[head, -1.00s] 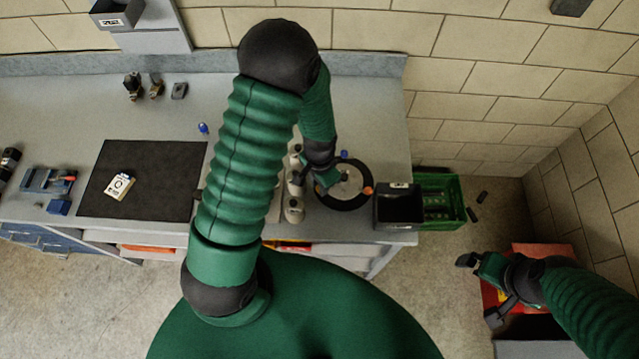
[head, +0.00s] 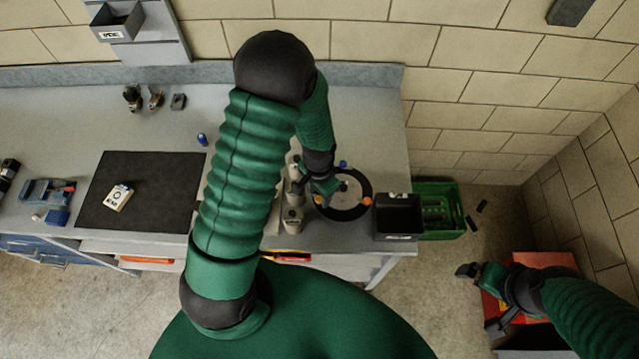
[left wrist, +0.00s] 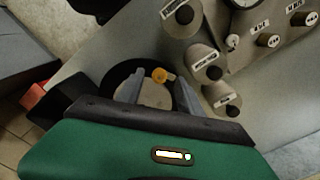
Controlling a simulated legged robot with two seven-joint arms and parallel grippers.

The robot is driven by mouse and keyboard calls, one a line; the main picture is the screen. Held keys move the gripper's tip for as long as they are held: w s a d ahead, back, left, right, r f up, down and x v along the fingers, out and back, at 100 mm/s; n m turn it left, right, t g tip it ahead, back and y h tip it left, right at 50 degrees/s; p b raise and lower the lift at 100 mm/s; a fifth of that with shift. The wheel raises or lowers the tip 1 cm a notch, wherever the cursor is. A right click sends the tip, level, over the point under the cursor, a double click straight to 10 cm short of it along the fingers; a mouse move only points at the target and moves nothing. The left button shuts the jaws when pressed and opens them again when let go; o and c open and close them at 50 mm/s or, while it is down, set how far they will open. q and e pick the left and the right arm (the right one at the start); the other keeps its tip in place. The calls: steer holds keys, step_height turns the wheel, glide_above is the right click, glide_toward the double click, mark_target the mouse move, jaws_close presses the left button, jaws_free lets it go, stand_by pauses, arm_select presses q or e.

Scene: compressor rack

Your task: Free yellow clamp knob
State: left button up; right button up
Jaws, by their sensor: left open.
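The yellow knob (left wrist: 160,75) shows in the left wrist view, at the upper edge of a round fixture with a black ring (left wrist: 112,77). My left gripper (left wrist: 157,80) is open, with one grey finger on each side of the knob. I cannot tell whether either finger touches it. In the head view, my left gripper (head: 328,194) is over the left part of the black ring (head: 350,213) and hides some of it. An orange knob (head: 367,201) shows at the ring's right edge. My right gripper (head: 480,298) is open and empty, off the bench at the lower right.
Grey cylinders (head: 292,218) stand close left of the ring, and a black bin (head: 398,213) stands close right. A green crate (head: 455,230) is beyond the bench's right end. A dark mat (head: 160,190) lies farther left.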

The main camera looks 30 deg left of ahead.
arm_select(q)
step_height(320, 180, up, 16)
steer(key=b, duration=0.1)
stand_by(0.4)
steer(key=n+t+b, duration=0.1)
steer(key=b, duration=0.5)
glide_above(319, 198)
steer(key=s+d, duration=0.2)
step_height(319, 198, down, 6)
steer(key=s+d+f+n+b, duration=0.1)
steer(key=s+d+f+n+t+b, duration=0.1)
steer(key=d+f, duration=0.1)
steer(key=shift+s+f+t, duration=0.15)
steer(key=shift+s+t, duration=0.15)
steer(key=shift+s, duration=0.1)
steer(key=shift+a, duration=0.1)
